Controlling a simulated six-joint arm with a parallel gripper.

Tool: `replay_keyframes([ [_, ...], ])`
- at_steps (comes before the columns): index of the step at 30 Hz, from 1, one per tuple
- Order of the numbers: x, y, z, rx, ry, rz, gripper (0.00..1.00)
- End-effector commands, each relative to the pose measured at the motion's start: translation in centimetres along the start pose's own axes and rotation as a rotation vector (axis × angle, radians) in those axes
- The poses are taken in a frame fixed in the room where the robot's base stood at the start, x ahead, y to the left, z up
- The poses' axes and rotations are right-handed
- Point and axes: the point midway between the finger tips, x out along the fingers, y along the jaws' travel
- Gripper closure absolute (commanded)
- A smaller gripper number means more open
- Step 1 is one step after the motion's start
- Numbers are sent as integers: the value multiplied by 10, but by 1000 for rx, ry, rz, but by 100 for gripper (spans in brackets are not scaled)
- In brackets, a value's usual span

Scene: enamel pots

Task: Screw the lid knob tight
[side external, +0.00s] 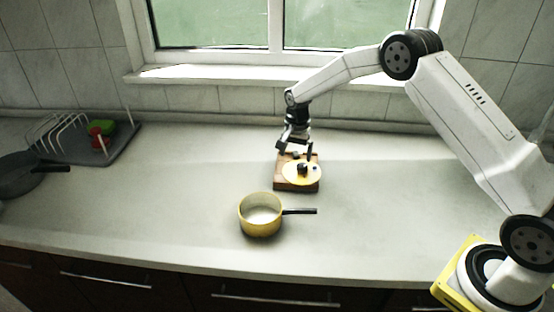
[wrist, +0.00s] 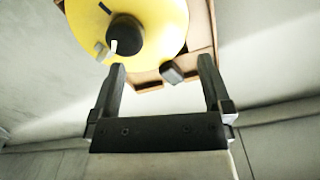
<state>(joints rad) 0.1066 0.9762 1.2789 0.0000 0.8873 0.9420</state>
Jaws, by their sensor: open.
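The yellow lid (side external: 302,177) lies on a brown wooden board (side external: 283,185) on the worktop. The dark round knob (side external: 302,169) stands at the middle of the lid. In the wrist view the knob (wrist: 125,36) is black with a white mark, and the yellow lid (wrist: 165,18) is cut off by the top edge. My gripper (side external: 296,148) is over the back of the board, behind the knob. In the wrist view my gripper (wrist: 162,62) is open with nothing between its fingers, and the knob lies beyond the fingertips, apart from them.
A yellow saucepan (side external: 260,226) with a dark handle stands in front of the board. A dish rack (side external: 75,138) and a dark pan (side external: 20,178) are at the left. The worktop right of the board is clear.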

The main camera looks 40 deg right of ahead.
Motion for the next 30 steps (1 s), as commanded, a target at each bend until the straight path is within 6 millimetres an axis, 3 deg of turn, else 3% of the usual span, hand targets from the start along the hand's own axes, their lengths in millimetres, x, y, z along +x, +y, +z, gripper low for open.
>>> replay_keyframes([
  [30, 0, 0, 0, -728, 1, 0, 0],
])
